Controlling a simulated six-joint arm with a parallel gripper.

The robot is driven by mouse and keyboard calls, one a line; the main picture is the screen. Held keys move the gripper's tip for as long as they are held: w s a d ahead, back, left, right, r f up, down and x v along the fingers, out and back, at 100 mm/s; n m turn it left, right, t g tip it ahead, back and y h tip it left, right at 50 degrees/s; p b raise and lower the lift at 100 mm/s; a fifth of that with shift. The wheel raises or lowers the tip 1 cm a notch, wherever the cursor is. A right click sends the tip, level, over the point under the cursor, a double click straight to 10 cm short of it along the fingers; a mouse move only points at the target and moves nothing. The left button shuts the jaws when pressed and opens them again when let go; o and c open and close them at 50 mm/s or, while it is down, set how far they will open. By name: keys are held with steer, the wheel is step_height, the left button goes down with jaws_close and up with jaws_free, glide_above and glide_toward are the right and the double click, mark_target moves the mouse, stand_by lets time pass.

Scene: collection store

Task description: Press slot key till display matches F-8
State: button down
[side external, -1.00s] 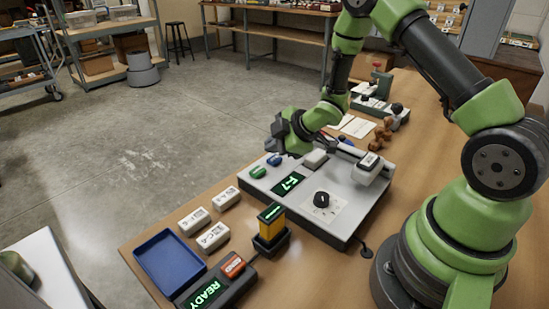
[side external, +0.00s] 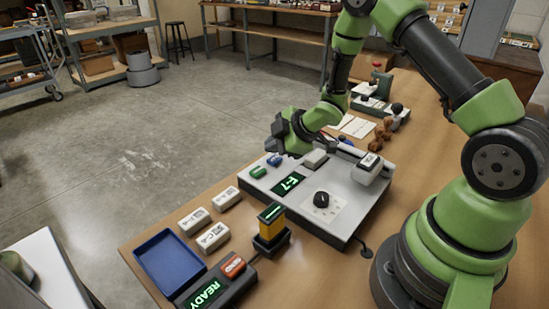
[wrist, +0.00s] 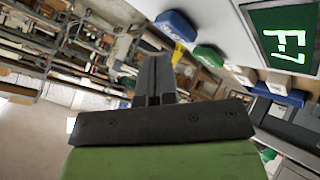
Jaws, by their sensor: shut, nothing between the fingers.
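The grey console's display (side external: 289,183) reads F-7; it also shows large in the wrist view (wrist: 285,37). A blue key (side external: 275,160) and a green key (side external: 258,172) sit at the console's far-left edge. In the wrist view, the blue key (wrist: 177,26) and green key (wrist: 208,55) are near the fingers, with lettering too blurred to read. My gripper (side external: 274,139) is shut and empty, above the blue key and apart from it. Its closed fingers also show in the wrist view (wrist: 155,72).
The console (side external: 331,230) carries a black knob (side external: 322,199) and a white block (side external: 372,165). White labelled blocks (side external: 213,236), a blue tray (side external: 172,262), a yellow-and-black unit (side external: 270,225) and a READY box (side external: 205,296) stand at the front left. The floor beyond is open.

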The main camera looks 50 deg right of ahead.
mark_target(274, 160)
steer(key=shift+f, duration=0.4)
steer(key=shift+f, duration=0.45)
stand_by(0.7)
stand_by(0.4)
steer(key=shift+r, duration=0.9)
steer(key=shift+r, duration=2.5)
